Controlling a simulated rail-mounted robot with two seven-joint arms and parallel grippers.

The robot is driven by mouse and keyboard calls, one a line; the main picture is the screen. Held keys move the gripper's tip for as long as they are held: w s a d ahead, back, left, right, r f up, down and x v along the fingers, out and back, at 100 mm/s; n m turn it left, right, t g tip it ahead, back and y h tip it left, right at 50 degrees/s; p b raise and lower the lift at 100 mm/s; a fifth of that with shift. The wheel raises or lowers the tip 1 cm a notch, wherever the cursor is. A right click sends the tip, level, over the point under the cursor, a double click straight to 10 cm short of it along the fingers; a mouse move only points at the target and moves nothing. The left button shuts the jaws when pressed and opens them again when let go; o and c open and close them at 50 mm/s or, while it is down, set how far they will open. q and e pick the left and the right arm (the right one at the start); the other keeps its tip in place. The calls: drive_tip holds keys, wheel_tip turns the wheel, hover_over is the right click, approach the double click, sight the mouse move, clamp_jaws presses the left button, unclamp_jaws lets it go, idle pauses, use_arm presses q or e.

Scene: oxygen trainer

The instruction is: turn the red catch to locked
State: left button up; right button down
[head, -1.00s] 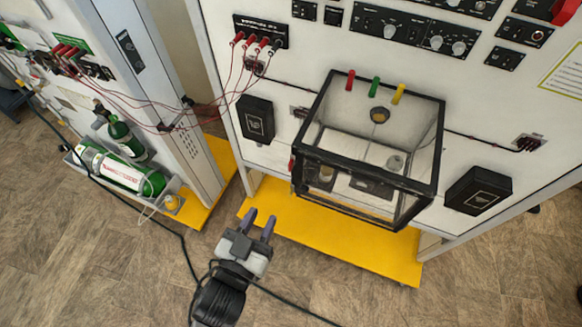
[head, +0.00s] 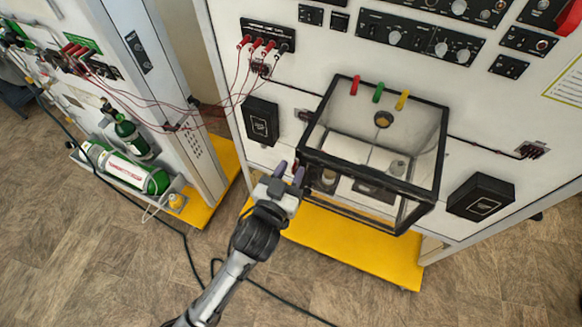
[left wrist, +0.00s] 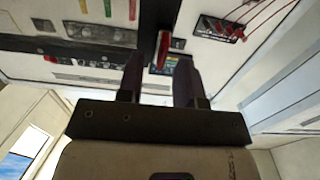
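The red catch (left wrist: 163,48) shows in the left wrist view as a small red lever on the dark frame edge, beyond and between my fingertips. In the head view it is hidden at my left gripper. The clear box with black edges (head: 425,150) is fixed to the white panel, and the catch is on its left side. My left gripper (head: 289,172) is at the box's left front corner, its fingers apart with nothing held. It also shows open in the left wrist view (left wrist: 160,78). I cannot tell whether a finger touches the catch. My right gripper is not in view.
Red cables (head: 230,92) hang at upper left. A yellow base (head: 350,245) lies below. The front floor is open.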

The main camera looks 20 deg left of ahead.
use_arm(q)
drive_tip(key=shift+w, duration=0.25)
clamp_jaws()
idle(0.3)
